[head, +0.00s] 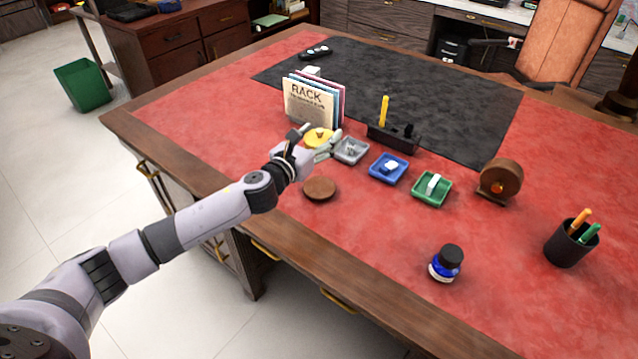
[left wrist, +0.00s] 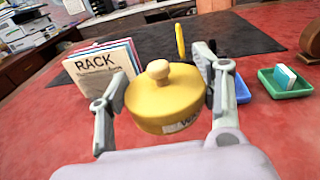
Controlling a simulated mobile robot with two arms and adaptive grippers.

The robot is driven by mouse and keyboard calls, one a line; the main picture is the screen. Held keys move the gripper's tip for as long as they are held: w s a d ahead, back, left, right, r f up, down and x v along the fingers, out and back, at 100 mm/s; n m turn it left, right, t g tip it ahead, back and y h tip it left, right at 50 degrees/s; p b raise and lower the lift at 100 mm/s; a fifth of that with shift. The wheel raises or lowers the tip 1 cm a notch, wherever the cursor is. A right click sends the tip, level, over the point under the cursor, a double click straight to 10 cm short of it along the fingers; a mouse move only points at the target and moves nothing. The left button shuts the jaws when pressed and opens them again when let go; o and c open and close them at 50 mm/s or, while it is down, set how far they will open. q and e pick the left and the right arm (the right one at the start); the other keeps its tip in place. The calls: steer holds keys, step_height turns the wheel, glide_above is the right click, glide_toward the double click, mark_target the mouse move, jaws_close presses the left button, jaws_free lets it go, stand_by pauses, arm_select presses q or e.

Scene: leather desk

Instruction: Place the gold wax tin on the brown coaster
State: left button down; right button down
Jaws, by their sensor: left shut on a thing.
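The gold wax tin (left wrist: 165,98) is a round yellow tin with a pale knob on its lid and a white label, partly legible, on its side. In the left wrist view it sits between the two fingers of my left gripper (left wrist: 163,105), which is shut on it. In the head view the tin (head: 318,138) shows partly behind my left gripper (head: 318,146), near the rack. The brown coaster (head: 319,188) is a bare round disc on the red desk, nearer the front edge than the gripper. I cannot tell whether the tin touches the desk. My right gripper is out of view.
A rack of folders (head: 312,100) stands just behind the tin. Grey (head: 350,151), blue (head: 388,168) and green (head: 431,188) trays line up to the right, with a black pen holder (head: 393,138) behind. An ink bottle (head: 446,263) stands near the front. Red desk surrounds the coaster.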

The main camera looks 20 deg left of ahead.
arm_select(q)
steer(key=b, duration=0.3)
glide_above(319, 187)
step_height(319, 187, down, 10)
steer(key=shift+w+r, duration=0.1)
steer(key=shift+r, duration=0.05)
steer(key=shift+f+b, duration=0.9)
steer(key=shift+f, duration=1.05)
steer(key=shift+f, duration=0.1)
steer(key=shift+c, duration=2.4)
jaws_free()
steer(key=v, duration=1.2)
